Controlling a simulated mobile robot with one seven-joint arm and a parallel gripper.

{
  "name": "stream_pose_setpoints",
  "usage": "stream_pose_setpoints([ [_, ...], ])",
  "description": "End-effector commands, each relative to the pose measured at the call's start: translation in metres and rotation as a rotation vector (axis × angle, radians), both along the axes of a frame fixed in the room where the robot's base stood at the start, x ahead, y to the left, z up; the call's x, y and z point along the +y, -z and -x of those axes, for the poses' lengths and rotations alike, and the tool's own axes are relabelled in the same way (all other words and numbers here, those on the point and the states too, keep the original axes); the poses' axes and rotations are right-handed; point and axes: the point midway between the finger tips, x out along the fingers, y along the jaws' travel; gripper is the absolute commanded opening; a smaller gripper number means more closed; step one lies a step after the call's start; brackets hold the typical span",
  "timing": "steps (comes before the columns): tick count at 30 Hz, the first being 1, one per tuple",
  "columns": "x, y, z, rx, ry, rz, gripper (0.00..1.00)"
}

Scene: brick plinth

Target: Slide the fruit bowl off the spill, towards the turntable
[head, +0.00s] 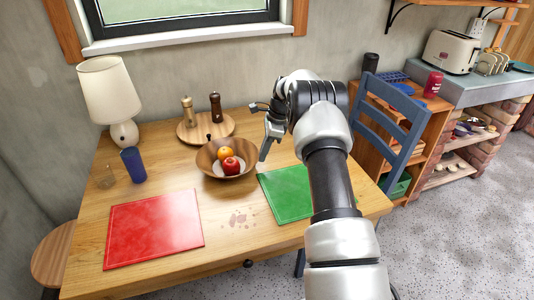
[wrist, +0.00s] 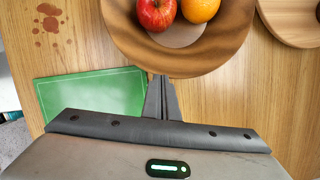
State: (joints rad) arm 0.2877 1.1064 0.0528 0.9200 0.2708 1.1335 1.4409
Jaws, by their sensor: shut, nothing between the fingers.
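The wooden fruit bowl (head: 207,158) stands upright on the table, holding a red apple (head: 231,166) and an orange (head: 226,153). The spill (head: 236,220) is several reddish-brown spots in front of the bowl, with bare wood between. The turntable (head: 192,136) is a round wooden board just behind the bowl. My gripper (head: 264,156) is shut and empty, pointing down at the bowl's right side. In the wrist view its fingertips (wrist: 161,80) are at the rim of the bowl (wrist: 205,60); I cannot tell whether they touch. There the spill (wrist: 48,22) is upper left and the turntable (wrist: 290,22) upper right.
Two mills (head: 215,106) stand on the turntable. A green mat (head: 284,194) lies right of the spill, a red mat (head: 153,228) left. A blue cup (head: 133,165), a clear glass (head: 104,178) and a lamp (head: 110,92) stand at the left. A blue chair (head: 392,128) is at the right.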

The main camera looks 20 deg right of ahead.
Motion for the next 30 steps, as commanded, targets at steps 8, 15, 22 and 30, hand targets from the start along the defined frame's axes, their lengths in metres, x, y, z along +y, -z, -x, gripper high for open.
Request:
stream_pose_setpoints([
  [8, 0.005, -0.001, -0.001, 0.000, -0.002, 0.000, 0.00],
  [15, 0.031, -0.001, -0.008, 0.000, -0.002, 0.000, 0.00],
  [22, 0.030, 0.000, -0.008, 0.000, -0.001, 0.000, 0.00],
  [30, 0.013, -0.002, 0.001, 0.001, 0.000, 0.000, 0.00],
])
